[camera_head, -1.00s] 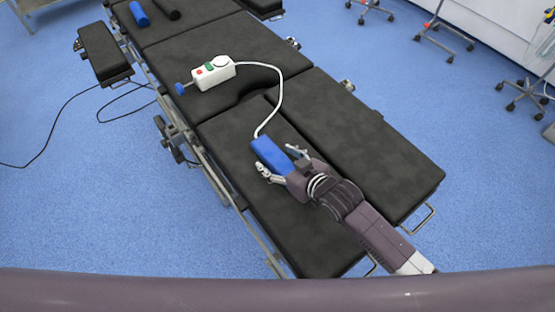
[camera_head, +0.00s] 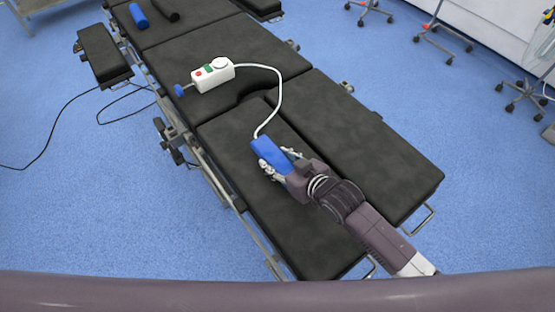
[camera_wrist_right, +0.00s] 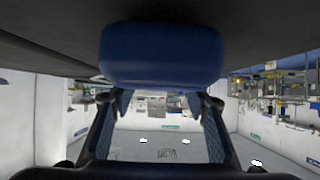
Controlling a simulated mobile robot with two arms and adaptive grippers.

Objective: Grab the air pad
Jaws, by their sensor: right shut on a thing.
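The air pad (camera_head: 268,150) is a blue block with a white hose at its far end, lying on the black operating table (camera_head: 385,160). My right gripper (camera_head: 277,163) is shut on the pad, with one finger along each long side near its near end. In the right wrist view the blue pad (camera_wrist_right: 162,55) fills the top middle between the two fingers (camera_wrist_right: 165,105). My left gripper is not in view.
A white control box (camera_head: 212,74) with red and green buttons and a blue knob stands farther up the table; the white hose (camera_head: 280,95) runs from it to the pad. A blue roll (camera_head: 139,14) and a black roll (camera_head: 166,9) lie at the far end. A side rail (camera_head: 205,165) edges the table.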

